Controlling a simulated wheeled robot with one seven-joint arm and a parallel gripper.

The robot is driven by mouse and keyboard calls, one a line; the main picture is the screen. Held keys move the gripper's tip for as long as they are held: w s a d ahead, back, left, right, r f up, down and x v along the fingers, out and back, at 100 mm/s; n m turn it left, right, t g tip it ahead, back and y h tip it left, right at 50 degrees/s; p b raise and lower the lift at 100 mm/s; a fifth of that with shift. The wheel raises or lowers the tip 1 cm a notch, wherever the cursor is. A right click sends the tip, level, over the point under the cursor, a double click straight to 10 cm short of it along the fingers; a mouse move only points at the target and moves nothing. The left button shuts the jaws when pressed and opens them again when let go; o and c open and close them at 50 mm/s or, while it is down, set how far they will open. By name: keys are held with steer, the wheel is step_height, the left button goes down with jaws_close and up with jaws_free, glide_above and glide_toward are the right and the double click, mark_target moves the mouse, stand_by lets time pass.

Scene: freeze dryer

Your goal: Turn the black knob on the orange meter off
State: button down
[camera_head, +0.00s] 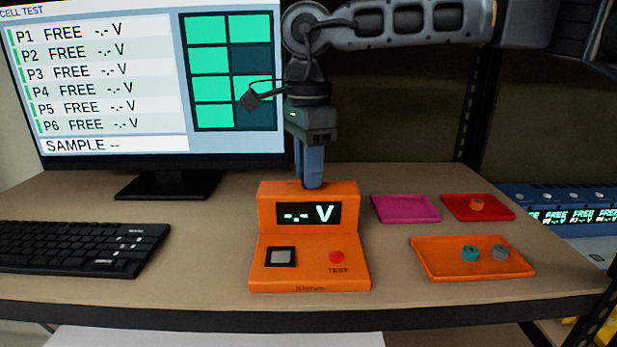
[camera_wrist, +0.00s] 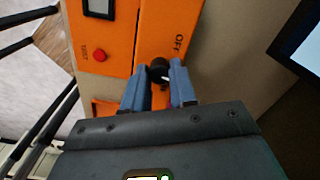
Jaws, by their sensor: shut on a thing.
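The knob is hidden in the head view. My gripper (camera_head: 312,184) points down at the rear top of the meter. In the wrist view its blue fingers (camera_wrist: 158,80) are shut on the black knob, one on each side. The knob's pointer direction is not clear.
A monitor (camera_head: 90,158) stands behind to the left and a keyboard (camera_head: 80,248) lies at left. At right are a magenta tray (camera_head: 405,208), a red tray (camera_head: 460,212) and an orange tray (camera_head: 440,262) with small round cells. A blue rack (camera_head: 545,196) stands at far right.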

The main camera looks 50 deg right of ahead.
steer(key=n+b, duration=0.2)
steer(key=n, duration=0.3)
steer(key=shift+f+n, duration=0.15)
steer(key=shift+n, duration=0.15)
steer(key=shift+n+b, duration=0.55)
steer(key=shift+n, duration=1.65)
steer(key=c, duration=0.9)
jaws_free()
steer(key=shift+r, duration=0.2)
step_height(320, 180, up, 8)
steer(key=shift+f, duration=0.15)
